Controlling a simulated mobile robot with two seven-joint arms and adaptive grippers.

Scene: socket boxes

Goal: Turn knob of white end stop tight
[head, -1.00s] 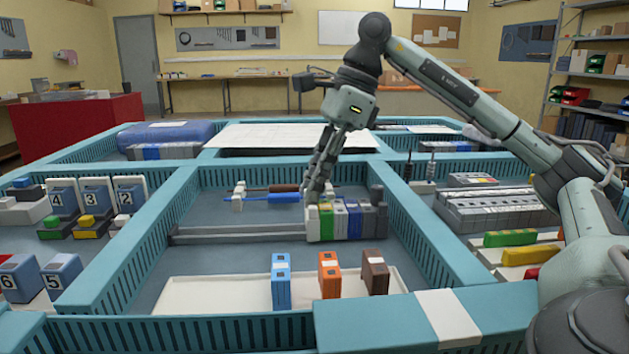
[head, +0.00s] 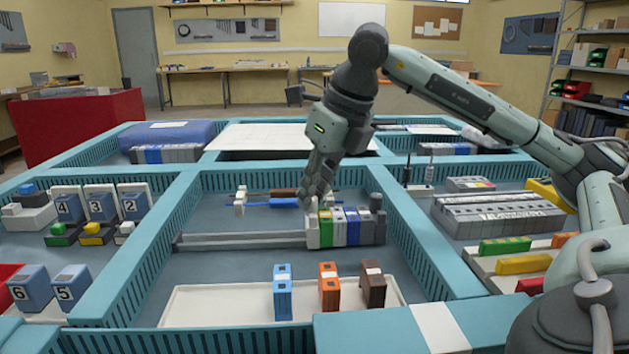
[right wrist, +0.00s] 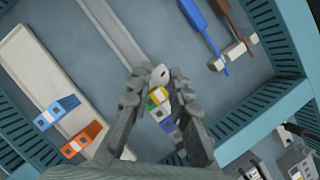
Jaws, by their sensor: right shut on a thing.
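The white end stop (head: 312,232) stands at the left end of a row of terminal blocks on the rail (head: 240,240). It also shows between my fingertips in the right wrist view (right wrist: 159,76). My right gripper (head: 313,200) reaches down over it from behind and is shut on its top, where the knob sits. The fingers hide the knob, so its turn position cannot be seen. Green, white, blue and grey blocks (head: 350,226) follow to the right. A grey end stop with a dark knob (head: 377,205) closes the row. My left gripper is out of view.
Blue and brown screwdrivers (head: 283,202) lie on a small holder just behind the row. In front, a white tray (head: 215,305) has blue, orange and brown blocks (head: 328,287) at its edge. Teal bin walls (head: 420,240) surround this area. The rail's left part is bare.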

